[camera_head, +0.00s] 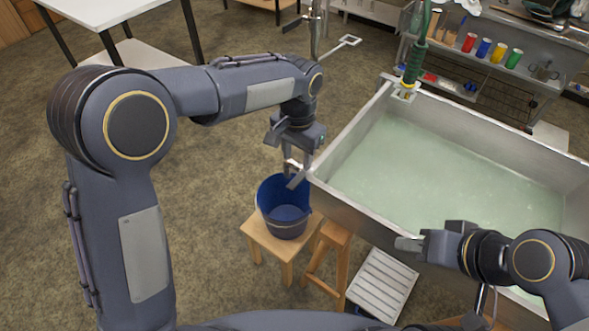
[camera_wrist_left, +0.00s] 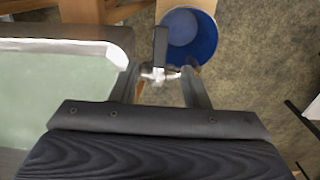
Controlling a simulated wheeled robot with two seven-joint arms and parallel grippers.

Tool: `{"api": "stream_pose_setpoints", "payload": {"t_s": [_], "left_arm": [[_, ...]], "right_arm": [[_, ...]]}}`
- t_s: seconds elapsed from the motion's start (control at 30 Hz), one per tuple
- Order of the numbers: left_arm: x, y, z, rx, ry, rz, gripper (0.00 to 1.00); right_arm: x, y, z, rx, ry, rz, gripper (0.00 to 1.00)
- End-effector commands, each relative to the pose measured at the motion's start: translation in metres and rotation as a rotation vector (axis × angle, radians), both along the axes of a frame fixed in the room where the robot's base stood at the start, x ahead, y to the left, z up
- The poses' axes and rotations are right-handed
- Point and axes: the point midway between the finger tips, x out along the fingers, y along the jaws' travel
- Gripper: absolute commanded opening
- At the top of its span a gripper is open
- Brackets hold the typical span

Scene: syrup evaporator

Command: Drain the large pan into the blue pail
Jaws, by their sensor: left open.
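The large pan (camera_head: 345,133) is a metal trough full of pale green liquid; its corner also shows in the left wrist view (camera_wrist_left: 118,55). The blue pail (camera_head: 285,208) stands on a wooden stool below that corner, and it shows in the left wrist view (camera_wrist_left: 205,40). A small metal valve with a dark upright handle (camera_wrist_left: 160,47) is between my left fingers, over the pail's edge in that view. My left gripper (camera_head: 295,172) is open around it; I cannot tell whether it touches. My right gripper (camera_head: 408,243) is by the pan's near side, its jaw gap unclear.
The pail's wooden stool (camera_head: 260,238) stands beside another wooden stool (camera_head: 331,240). A white slatted rack (camera_head: 382,285) is below the pan. A green hose (camera_head: 416,62) hangs at the pan's far corner. A shelf with coloured cups (camera_head: 485,48) is behind.

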Motion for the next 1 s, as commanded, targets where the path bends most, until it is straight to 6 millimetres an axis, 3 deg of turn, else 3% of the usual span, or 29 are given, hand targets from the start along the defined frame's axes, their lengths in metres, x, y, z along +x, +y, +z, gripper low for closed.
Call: {"api": "stream_pose_setpoints", "payload": {"t_s": [0.4,0.8,1.0], "left_arm": [[-0.001,0.002,-0.062,0.002,0.004,0.003,0.42],[0.0,0.002,-0.072,0.0,0.001,0.003,0.42],[0.0,0.002,-0.072,0.0,0.001,0.003,0.18]], "right_arm": [[0.0,0.0,-0.007,0.0,0.0,0.0,0.36],[0.0,0.0,-0.007,0.0,0.0,0.0,0.36],[0.0,0.0,-0.007,0.0,0.0,0.0,0.36]]}}
